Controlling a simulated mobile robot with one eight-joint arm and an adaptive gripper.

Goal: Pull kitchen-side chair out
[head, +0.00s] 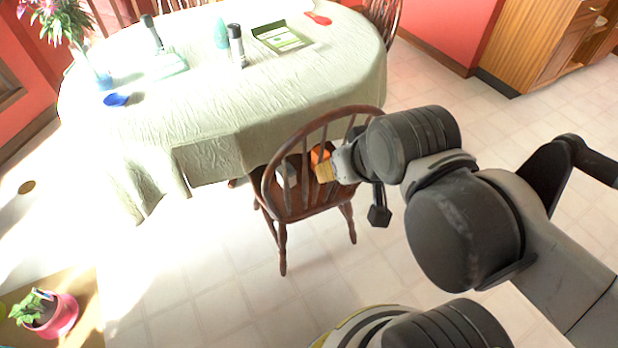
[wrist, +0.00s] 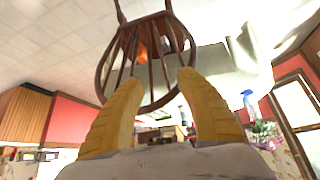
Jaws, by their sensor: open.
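A dark brown wooden chair (head: 283,238) with a spindled, hooped back stands at the near side of the cloth-covered table (head: 215,120), its seat partly under the cloth's edge. My gripper (head: 325,172) reaches in from the right, close to the right part of the chair back. In the wrist view my gripper (wrist: 160,76) has its two yellow fingers spread apart, with the chair back's hoop (wrist: 160,103) showing between and beyond the fingertips. I cannot tell whether they touch it. My arm hides part of the chair's right side.
An orange item (head: 320,153) shows behind the chair's spindles. The table holds a flower vase (head: 103,78), a blue bowl (head: 116,100), bottles and a green box (head: 282,38). A potted plant (head: 58,315) stands at lower left. Tiled floor in front of the chair is clear.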

